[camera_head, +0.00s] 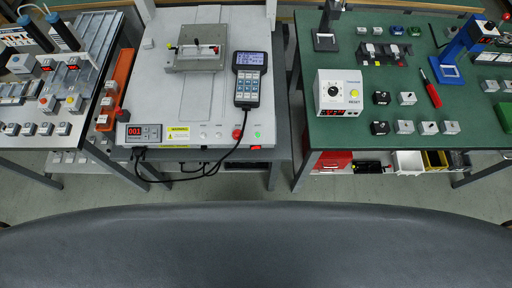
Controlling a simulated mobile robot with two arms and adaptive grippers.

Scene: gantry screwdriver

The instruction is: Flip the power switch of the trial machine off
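The trial machine (205,98) is a light grey bench unit with a gantry frame, standing on the middle table. A small red switch (256,147) sits on its front edge at the right, below a green button (257,135). It looks like the power switch and shows bright red; its exact position is too small to tell. A red round button (237,134) is to its left. The machine's counter (144,133) shows a lit red 001. Neither of my grippers is in view.
A handheld pendant (249,80) rests on the machine's right side, its cable looping off the front. A green-topped table (340,150) at right holds a white timer box (340,93) and several small blocks. A left table (60,140) holds fixtures. Gaps separate the tables.

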